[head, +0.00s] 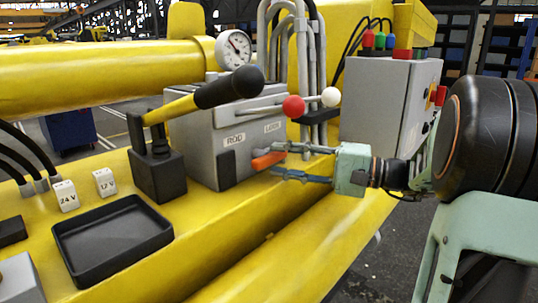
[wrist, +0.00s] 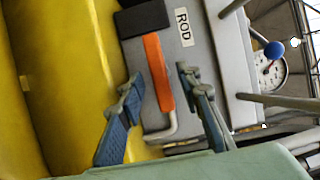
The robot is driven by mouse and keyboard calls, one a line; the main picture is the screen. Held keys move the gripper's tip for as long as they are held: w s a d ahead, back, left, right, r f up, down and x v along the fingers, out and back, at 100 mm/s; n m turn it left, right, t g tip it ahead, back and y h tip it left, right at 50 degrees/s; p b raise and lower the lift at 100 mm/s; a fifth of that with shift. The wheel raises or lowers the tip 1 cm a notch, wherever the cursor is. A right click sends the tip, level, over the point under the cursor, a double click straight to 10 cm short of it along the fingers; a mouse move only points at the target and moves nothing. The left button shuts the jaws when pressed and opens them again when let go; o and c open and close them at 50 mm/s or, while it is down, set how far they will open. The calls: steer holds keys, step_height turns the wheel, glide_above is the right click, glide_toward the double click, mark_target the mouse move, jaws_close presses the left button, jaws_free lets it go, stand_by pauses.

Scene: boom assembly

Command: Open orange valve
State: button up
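The orange valve handle (head: 268,160) sticks out low on the front of a grey box (head: 213,125), below the ROD label. In the wrist view the handle (wrist: 158,72) is a long orange bar with a bent grey metal rod at its lower end. My gripper (head: 279,159) is at the handle from the right, fingers apart. In the wrist view my gripper (wrist: 159,75) has one finger on each side of the bar. A gap shows on the left; the right finger is very close, and I cannot tell whether it touches.
A black-gripped lever (head: 228,88) and rods with red (head: 294,107) and white (head: 330,97) balls stand above the handle. A grey control box (head: 385,105) stands behind my gripper. A black tray (head: 112,240) lies on the yellow boom at the left front.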

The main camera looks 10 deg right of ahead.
mark_target(276, 159)
steer(key=shift+x, duration=1.7)
jaws_close()
